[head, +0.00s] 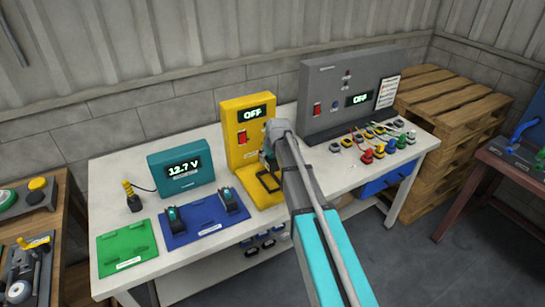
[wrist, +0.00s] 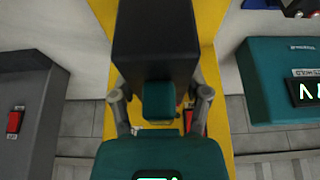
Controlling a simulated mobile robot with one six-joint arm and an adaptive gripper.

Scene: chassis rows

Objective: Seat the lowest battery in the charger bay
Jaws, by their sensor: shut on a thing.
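The yellow charger (head: 240,128) stands on the bench with a red switch and a display reading OFF. Its black-edged bay (head: 268,186) is low at the front, partly behind my arm. My gripper (wrist: 161,103) is shut on a dark and teal battery (wrist: 160,155) with a lit green display, cut off at the bottom of the wrist view. In the head view my gripper (head: 270,158) is in front of the charger, above the bay; whether the battery touches the bay is hidden. Two more batteries stand on the blue mat (head: 204,216), one left (head: 172,218) and one right (head: 230,199).
A teal meter (head: 180,167) reading 12.7 V stands left of the charger, with a yellow-topped probe (head: 131,196) beside it. A green mat (head: 126,248) is empty. A grey power unit (head: 330,90) reading OFF stands right, with several coloured clips (head: 380,140) before it.

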